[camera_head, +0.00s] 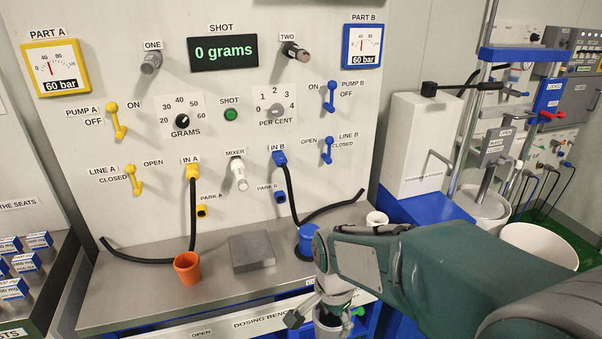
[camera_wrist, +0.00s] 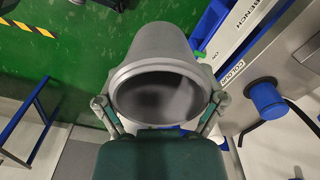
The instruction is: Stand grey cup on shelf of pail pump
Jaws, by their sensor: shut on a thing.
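The grey cup (camera_wrist: 163,48) fills the middle of the wrist view, its round mouth facing the camera. The fingers of my gripper (camera_wrist: 159,100) press on it from both sides. In the head view my gripper (camera_head: 327,314) is low in front of the dosing bench edge, with the cup partly hidden under it. The pail pump (camera_head: 494,160) stands at the right behind my arm, with a white pail (camera_head: 490,207) under its metal post. Its shelf cannot be made out clearly.
A white cabinet (camera_head: 418,150) on a blue base stands right of the bench. A wide white tub (camera_head: 540,243) is farther right. Green floor shows in the wrist view.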

